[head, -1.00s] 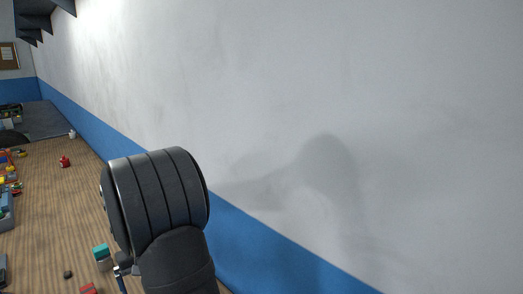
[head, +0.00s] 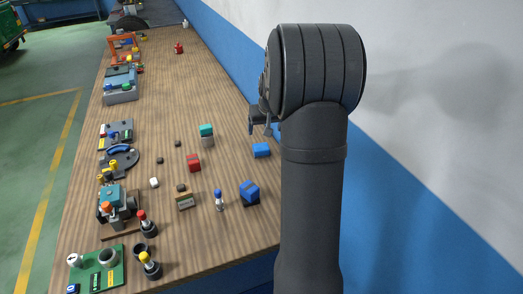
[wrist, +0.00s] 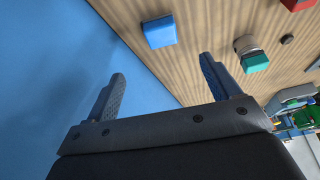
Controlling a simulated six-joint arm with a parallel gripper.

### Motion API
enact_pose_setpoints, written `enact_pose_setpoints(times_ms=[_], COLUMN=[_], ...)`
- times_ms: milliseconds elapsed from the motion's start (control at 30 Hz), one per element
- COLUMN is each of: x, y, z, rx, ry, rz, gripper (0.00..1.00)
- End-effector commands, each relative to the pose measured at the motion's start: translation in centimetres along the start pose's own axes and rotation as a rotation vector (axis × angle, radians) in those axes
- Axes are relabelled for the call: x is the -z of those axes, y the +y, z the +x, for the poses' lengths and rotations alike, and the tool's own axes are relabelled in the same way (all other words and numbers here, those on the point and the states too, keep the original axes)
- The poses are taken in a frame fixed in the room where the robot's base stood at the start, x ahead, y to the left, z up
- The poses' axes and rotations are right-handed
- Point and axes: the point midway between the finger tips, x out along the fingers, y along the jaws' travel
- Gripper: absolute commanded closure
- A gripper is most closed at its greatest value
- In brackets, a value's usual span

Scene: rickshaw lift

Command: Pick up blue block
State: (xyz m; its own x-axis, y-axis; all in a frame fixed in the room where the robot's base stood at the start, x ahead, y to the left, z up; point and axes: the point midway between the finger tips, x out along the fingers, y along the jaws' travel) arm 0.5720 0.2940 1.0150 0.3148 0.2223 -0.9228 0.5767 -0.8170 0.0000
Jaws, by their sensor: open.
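A plain blue block (head: 261,150) lies on the wooden table near its right edge, by the wall. It also shows in the wrist view (wrist: 160,32), ahead of the fingers and roughly between their lines. My gripper (wrist: 163,68) is open and empty, with the two fingers well apart. In the head view my gripper (head: 261,124) hangs just behind the block and apart from it, partly hidden by my arm. A second blue piece (head: 250,188) sits on a dark base nearer the camera.
A teal-topped grey block (head: 207,135) and a red block (head: 194,162) stand left of the blue block. A small blue-topped peg (head: 218,200) and a tan-grey block (head: 185,198) are nearer. The wall (head: 430,170) bounds the right side. Several assemblies line the table's left edge.

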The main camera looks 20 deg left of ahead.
Motion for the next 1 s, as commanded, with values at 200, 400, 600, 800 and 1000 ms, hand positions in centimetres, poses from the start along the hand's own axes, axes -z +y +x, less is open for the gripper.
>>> enact_pose_setpoints(times_ms=[200,400,600,800,1000], x=[-0.1,-0.1,0.0,0.3,0.8], y=[-0.1,-0.1,-0.1,-0.1,-0.1], z=[4.8,8.5,10.3,11.6,14.3], rx=[0.001,0.001,0.000,0.001,0.001], ry=[-0.006,-0.005,-0.002,-0.004,-0.005], rz=[-0.001,-0.002,-0.002,-0.001,-0.001], gripper=[0.18,0.18,0.18,0.18,0.18])
